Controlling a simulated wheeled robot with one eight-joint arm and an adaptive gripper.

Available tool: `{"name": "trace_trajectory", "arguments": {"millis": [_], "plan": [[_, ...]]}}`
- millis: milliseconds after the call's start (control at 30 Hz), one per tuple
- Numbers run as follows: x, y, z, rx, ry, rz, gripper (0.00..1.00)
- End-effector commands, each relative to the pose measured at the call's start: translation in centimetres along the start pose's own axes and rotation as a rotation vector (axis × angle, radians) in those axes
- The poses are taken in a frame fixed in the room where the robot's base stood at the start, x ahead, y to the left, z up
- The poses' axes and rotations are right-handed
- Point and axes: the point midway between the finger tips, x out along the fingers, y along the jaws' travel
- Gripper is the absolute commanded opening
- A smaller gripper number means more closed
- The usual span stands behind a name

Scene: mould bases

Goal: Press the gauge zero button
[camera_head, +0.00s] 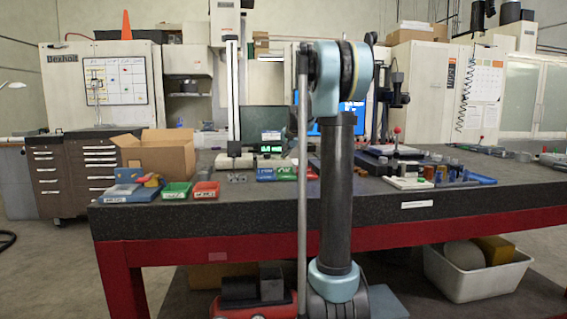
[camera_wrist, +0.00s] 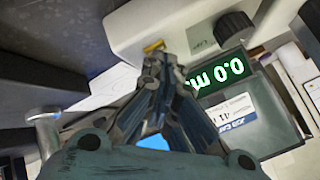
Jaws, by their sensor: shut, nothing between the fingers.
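In the wrist view a dark gauge display unit (camera_wrist: 245,115) shows green digits reading about "0.0 m" on its screen (camera_wrist: 216,74). It stands beside a pale housing (camera_wrist: 185,22) with a black knob (camera_wrist: 233,27). My gripper (camera_wrist: 163,62) is shut and empty, its fingertips close to a small yellow part (camera_wrist: 154,46) at the housing's edge. I cannot tell whether they touch, nor whether this part is the zero button. In the head view the green display (camera_head: 270,149) shows beside the white base of a tall column gauge (camera_head: 235,161); my gripper is hidden there.
The dark bench top (camera_head: 225,212) has a red frame. A cardboard box (camera_head: 158,152), green bin (camera_head: 177,190) and red bin (camera_head: 206,190) stand left. Gauges and small parts crowd the right side. The front edge strip is mostly clear.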

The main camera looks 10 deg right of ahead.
Motion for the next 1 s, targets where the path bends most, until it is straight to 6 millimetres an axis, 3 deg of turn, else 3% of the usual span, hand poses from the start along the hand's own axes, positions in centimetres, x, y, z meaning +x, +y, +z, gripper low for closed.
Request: {"name": "trace_trajectory", "arguments": {"millis": [1000], "plan": [[-1.0, -0.8, -0.7, 0.0, 0.0, 0.0, 0.0]]}}
